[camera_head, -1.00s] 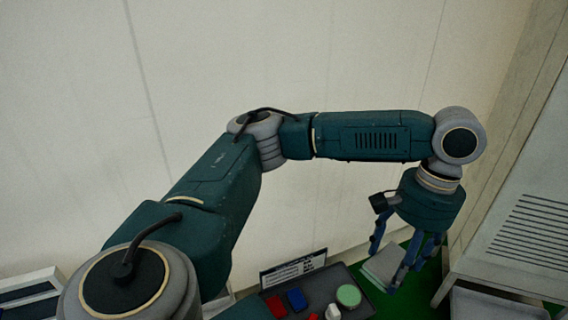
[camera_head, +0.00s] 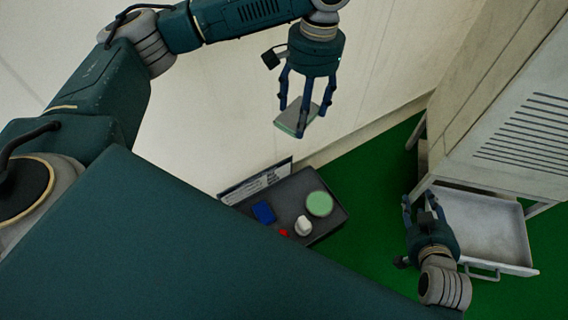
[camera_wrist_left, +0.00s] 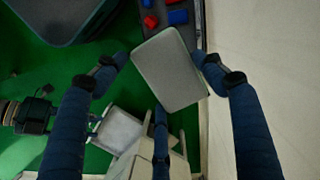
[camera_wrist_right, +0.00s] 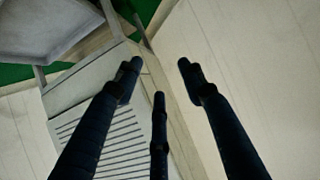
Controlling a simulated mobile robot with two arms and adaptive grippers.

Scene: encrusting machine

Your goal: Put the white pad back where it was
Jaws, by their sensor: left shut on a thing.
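My right gripper (camera_head: 422,203) is empty beside the left edge of the pulled-out metal drawer. In the right wrist view its fingers are spread apart (camera_wrist_right: 158,75), with nothing between them.
The dark tray (camera_head: 325,232) holds a blue block (camera_head: 263,213), a red piece (camera_head: 283,233), a white piece (camera_head: 303,225) and a green disc (camera_head: 320,204). A vented machine cabinet (camera_head: 500,125) stands right, with the empty drawer (camera_head: 490,225) below. Green floor (camera_head: 375,175) is clear between.

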